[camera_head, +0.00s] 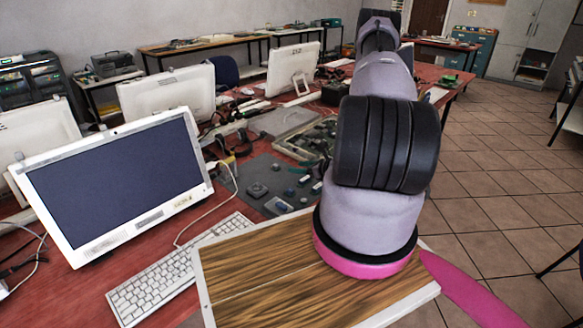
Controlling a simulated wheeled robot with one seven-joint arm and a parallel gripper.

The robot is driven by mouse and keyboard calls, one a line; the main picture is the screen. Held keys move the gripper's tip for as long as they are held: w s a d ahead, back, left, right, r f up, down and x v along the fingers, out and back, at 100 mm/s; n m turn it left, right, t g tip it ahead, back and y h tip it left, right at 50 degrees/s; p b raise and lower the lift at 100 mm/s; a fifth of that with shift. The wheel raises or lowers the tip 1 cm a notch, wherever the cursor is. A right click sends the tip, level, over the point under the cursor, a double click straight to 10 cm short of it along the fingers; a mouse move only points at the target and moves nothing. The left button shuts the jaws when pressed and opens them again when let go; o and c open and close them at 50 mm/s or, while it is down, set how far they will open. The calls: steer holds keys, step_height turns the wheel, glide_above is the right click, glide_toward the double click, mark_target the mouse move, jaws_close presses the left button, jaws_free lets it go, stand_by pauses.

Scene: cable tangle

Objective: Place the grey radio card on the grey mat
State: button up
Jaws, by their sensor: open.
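A dark grey mat (268,170) lies on the red bench to the right of the keyboard, partly behind my arm. Several small dark parts lie on it, one of them a dark block (257,190). A small flat grey piece (276,207) lies near its front edge. I cannot tell whether this piece is the grey radio card; it is too small to make out. My arm crosses the right of the picture and reaches away over the bench. My gripper does not show; the arm hides what lies behind it.
A monitor (120,185) and a white keyboard (180,268) stand on the bench at the left, with a white cable between. Further monitors (168,94) (293,70) stand behind. Boards and a grey panel (285,121) clutter the bench.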

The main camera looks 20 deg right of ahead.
steer(key=shift+s+d+r, duration=0.15)
steer(key=shift+s, duration=0.15)
steer(key=a+r+n+g+y, duration=0.2)
steer(key=a+r+n, duration=0.3)
steer(key=r, duration=0.5)
steer(key=s+a+r+n+g+y, duration=0.1)
steer(key=a+r+n+g+y, duration=0.25)
steer(key=r, duration=0.55)
steer(key=a+r+n+g+y, duration=0.1)
steer(key=a+r+n+g, duration=0.1)
steer(key=a+r+n, duration=0.65)
steer(key=s+d+r+n+t+h, duration=0.1)
steer(key=s+r+n+h, duration=0.8)
steer(key=s+r, duration=1.2)
steer(key=shift+s+r+n+t, duration=0.25)
steer(key=shift+r+n+t, duration=0.4)
steer(key=shift+r, duration=0.25)
